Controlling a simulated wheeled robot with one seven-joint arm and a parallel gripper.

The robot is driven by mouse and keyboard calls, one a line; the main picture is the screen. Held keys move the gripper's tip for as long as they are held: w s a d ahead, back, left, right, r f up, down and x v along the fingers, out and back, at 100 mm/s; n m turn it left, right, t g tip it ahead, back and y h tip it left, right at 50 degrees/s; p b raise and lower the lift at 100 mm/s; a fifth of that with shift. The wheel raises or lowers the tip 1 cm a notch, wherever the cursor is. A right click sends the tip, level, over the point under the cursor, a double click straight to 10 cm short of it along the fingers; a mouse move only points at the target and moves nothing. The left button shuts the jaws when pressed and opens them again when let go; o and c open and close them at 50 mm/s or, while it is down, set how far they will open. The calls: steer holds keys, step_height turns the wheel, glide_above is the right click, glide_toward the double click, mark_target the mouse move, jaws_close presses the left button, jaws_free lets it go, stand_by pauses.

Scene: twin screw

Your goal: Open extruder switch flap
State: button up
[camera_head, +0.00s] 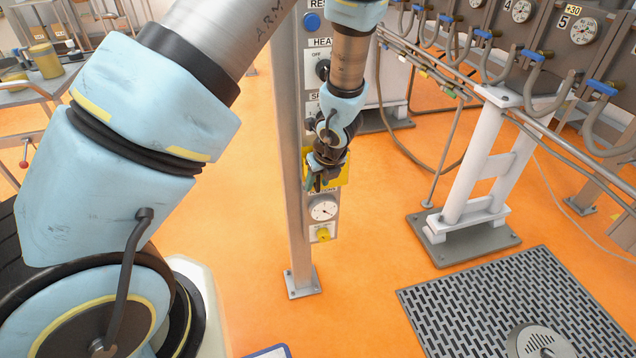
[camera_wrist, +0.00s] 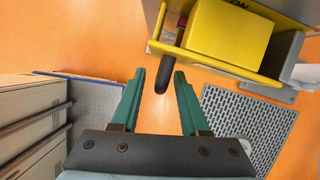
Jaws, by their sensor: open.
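The yellow extruder switch box (camera_head: 342,170) is on the panel post in the head view, partly hidden behind my gripper (camera_head: 318,180). In the wrist view the yellow box (camera_wrist: 228,35) fills the upper right, with an upside-down "ON" marking at its top edge. A black rounded lever (camera_wrist: 163,80) sticks out from the box's left side. My gripper (camera_wrist: 159,76) is open, its green fingers on either side of the lever's end. I cannot tell whether they touch it, nor clearly whether the flap is open or shut.
The panel post (camera_head: 294,150) carries a blue button (camera_head: 312,21), a heat knob (camera_head: 322,69), a dial (camera_head: 324,210) and a yellow knob (camera_head: 323,234). A white stand (camera_head: 470,190) and pipes are at right. A floor grate (camera_head: 500,290) lies lower right. Orange floor is clear between.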

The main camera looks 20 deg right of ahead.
steer(key=shift+c, duration=0.3)
jaws_close()
stand_by(1.1)
